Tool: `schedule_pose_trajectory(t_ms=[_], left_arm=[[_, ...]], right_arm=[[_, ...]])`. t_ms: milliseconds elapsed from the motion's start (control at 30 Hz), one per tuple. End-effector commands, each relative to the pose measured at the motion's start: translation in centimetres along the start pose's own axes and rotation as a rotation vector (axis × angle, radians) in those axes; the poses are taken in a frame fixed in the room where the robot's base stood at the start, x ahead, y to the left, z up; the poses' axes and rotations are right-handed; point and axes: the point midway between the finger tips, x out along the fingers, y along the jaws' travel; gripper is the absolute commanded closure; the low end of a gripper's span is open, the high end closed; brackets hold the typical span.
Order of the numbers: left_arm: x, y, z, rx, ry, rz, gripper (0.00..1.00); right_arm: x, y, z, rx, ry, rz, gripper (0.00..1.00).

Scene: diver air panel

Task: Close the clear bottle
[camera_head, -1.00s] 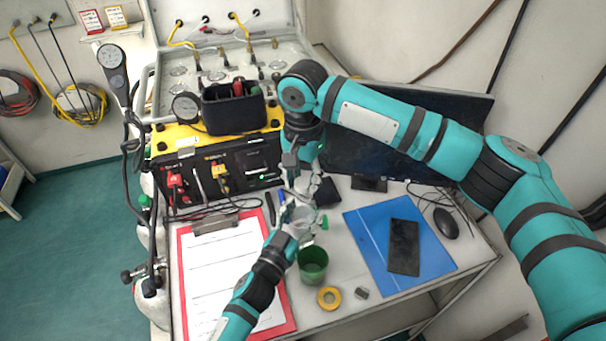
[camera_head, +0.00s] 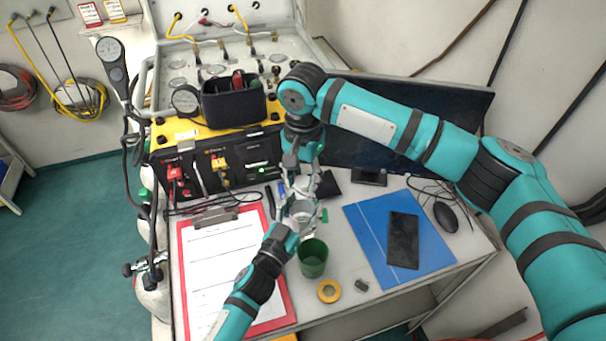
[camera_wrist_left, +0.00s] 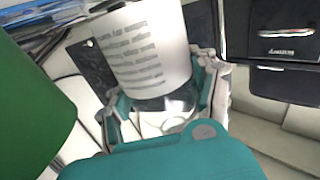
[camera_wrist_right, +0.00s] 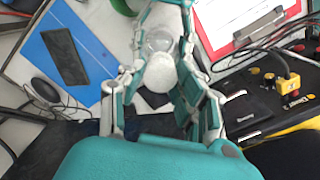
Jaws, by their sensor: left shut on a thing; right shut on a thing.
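In the left wrist view the bottle's white printed label (camera_wrist_left: 140,50) and clear glass (camera_wrist_left: 165,108) show between the fingers. My right gripper (camera_head: 304,190) points down from above, directly over the bottle. In the right wrist view its fingers are shut on a white round piece, apparently the cap (camera_wrist_right: 162,76), with clear glass (camera_wrist_right: 160,40) just beyond. Whether the cap touches the bottle's neck is hidden.
The green cup (camera_head: 313,262) stands close to the bottle. A yellow tape roll (camera_head: 329,291) and small grey block (camera_head: 361,286) lie in front. A red clipboard (camera_head: 286,310) lies left, a blue folder (camera_head: 436,255) right. The black and yellow panel (camera_head: 265,160) stands behind.

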Motion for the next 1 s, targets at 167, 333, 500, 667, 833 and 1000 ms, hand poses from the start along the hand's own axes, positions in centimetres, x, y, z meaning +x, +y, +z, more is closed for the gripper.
schedule_pose_trajectory(t_ms=[167,333,500,667,833,1000], left_arm=[[0.0,0.0,-0.1,0.0,0.001,0.0,0.99],[0.0,0.0,-0.1,0.0,0.001,0.0,0.99],[0.0,0.0,-0.1,0.0,0.001,0.0,0.99],[0.0,0.0,-0.1,0.0,0.001,0.0,0.99],[0.0,0.0,-0.1,0.0,0.001,0.0,0.99],[0.0,0.0,-0.1,0.0,0.001,0.0,1.0]], right_arm=[[0.0,0.0,0.0,0.0,0.0,0.0,0.76],[0.1,0.0,0.0,0.0,-0.001,0.0,0.76],[0.5,0.0,0.0,0.0,-0.001,0.0,0.76],[0.8,0.0,0.1,-0.001,-0.002,0.0,0.76],[1.1,0.0,0.0,0.0,-0.001,0.0,0.76],[1.1,-0.1,0.1,0.062,-0.002,-0.002,0.76]])
